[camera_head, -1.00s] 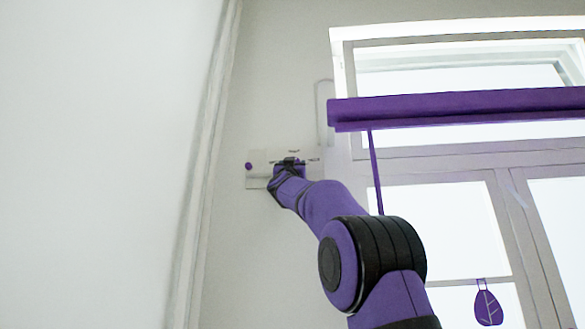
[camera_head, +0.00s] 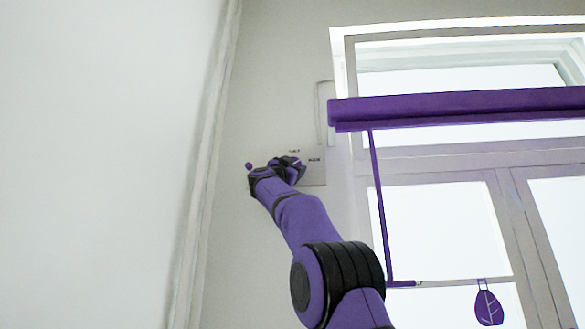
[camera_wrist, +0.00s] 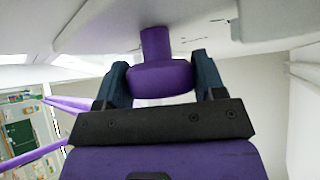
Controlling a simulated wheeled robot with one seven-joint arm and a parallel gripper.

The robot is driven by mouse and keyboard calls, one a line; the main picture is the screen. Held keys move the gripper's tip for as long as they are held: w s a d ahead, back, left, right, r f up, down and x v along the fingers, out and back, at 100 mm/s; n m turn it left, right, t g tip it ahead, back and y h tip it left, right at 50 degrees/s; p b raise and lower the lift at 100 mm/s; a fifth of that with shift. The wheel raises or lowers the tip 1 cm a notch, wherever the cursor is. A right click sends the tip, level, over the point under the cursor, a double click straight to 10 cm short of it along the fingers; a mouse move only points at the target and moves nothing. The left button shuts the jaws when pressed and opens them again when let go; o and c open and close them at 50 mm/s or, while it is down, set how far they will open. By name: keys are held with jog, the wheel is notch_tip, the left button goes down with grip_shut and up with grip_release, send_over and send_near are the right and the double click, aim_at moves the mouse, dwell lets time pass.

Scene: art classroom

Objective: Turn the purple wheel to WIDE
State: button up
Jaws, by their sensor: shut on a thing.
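The purple wheel (camera_wrist: 160,78) stands out on a short purple stem from a pale wall plate (camera_head: 318,175). My gripper (camera_wrist: 161,85) is shut on the wheel, with one dark finger on each side of its rim, as the wrist view shows. In the head view my gripper (camera_head: 285,168) lies against the plate and covers most of the wheel. Small dark labels show above the wheel and to its right; the right one (camera_head: 314,159) seems to read WIDE. I cannot tell which mark the wheel points to.
To the right are a window with a purple bar (camera_head: 460,108), a thin purple rod (camera_head: 379,200) and a leaf-shaped tag (camera_head: 488,306). A pale pipe (camera_head: 207,170) runs along the left corner.

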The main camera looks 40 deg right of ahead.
dwell(0.3)
jog(key=o, duration=0.9)
jog(key=shift+a, duration=0.1)
jog(key=v, duration=1)
jog(key=shift+a+f, duration=0.2)
jog(key=shift+f, duration=0.1)
jog(key=shift+s, duration=0.15)
